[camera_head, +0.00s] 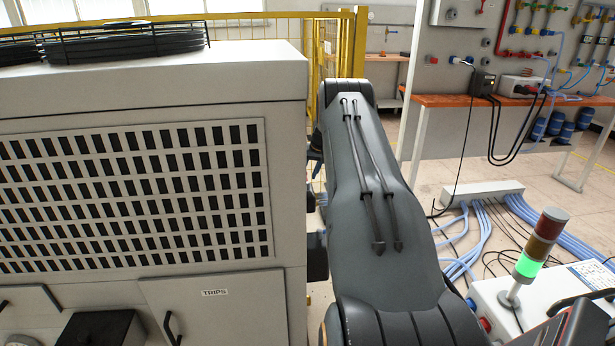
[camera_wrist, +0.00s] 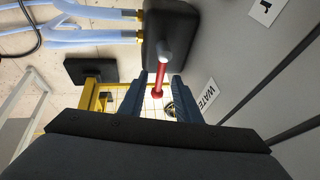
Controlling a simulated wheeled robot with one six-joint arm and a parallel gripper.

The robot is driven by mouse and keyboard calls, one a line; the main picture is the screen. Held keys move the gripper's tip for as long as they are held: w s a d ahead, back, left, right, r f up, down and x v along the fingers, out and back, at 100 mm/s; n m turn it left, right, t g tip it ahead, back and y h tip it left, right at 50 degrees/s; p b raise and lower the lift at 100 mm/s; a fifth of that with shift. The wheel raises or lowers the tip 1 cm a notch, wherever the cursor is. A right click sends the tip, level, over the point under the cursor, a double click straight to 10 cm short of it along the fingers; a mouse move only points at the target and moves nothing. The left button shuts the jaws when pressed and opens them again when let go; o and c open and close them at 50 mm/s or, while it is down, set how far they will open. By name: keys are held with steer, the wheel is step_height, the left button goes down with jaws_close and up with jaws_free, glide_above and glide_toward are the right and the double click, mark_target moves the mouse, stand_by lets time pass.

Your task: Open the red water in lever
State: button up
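The red water lever (camera_wrist: 159,82) shows in the camera_wrist view, with a grey rounded pivot at its upper end on a dark block (camera_wrist: 174,25). My gripper (camera_wrist: 161,78) is open. Its two blue-grey fingers stand on either side of the red lever in the picture, with a visible gap on each side. I cannot tell how deep the lever sits between them. In the camera_head view my own arm hides the lever, and the gripper cannot be made out.
A wall label reading "WATE" (camera_wrist: 206,98) lies right of the fingers. Blue hoses (camera_wrist: 95,25) with brass fittings run left from the block. The large grey cabinet (camera_head: 285,130) stands close left of my arm. A signal lamp (camera_head: 535,250) glows green at right.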

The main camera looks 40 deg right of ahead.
steer(key=shift+x, duration=0.8)
jaws_close()
steer(key=shift+a, duration=0.25)
